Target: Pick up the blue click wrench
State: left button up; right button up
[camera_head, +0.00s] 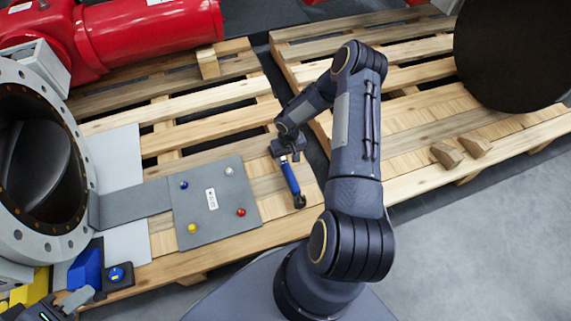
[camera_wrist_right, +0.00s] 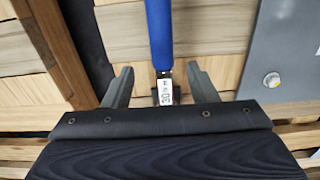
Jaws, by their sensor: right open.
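The blue click wrench (camera_head: 291,178) lies on the wooden pallet, its dark head end pointing toward the bottom of the head view. My right gripper (camera_head: 287,153) is over its upper end. In the right wrist view the blue wrench (camera_wrist_right: 159,35) runs down between the two spread fingers of my right gripper (camera_wrist_right: 161,88). A white label on the wrench sits between the fingertips, with a gap on each side. My left gripper (camera_head: 62,304) is partly in the bottom left corner of the head view; its jaw opening is not clear.
A grey plate (camera_head: 216,205) with coloured knobs lies left of the wrench. A large flanged pipe (camera_head: 45,165) stands at the left, and a red actuator (camera_head: 145,35) lies behind. Two wooden blocks (camera_head: 460,150) and a dark round disc (camera_head: 512,50) are at the right.

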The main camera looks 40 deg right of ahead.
aim_at(287, 167)
notch_tip(287, 167, down, 8)
jog(key=b, duration=0.3)
jog(key=shift+a, duration=0.15)
jog(key=shift+r, duration=0.1)
jog(key=shift+w, duration=0.1)
grip_shut()
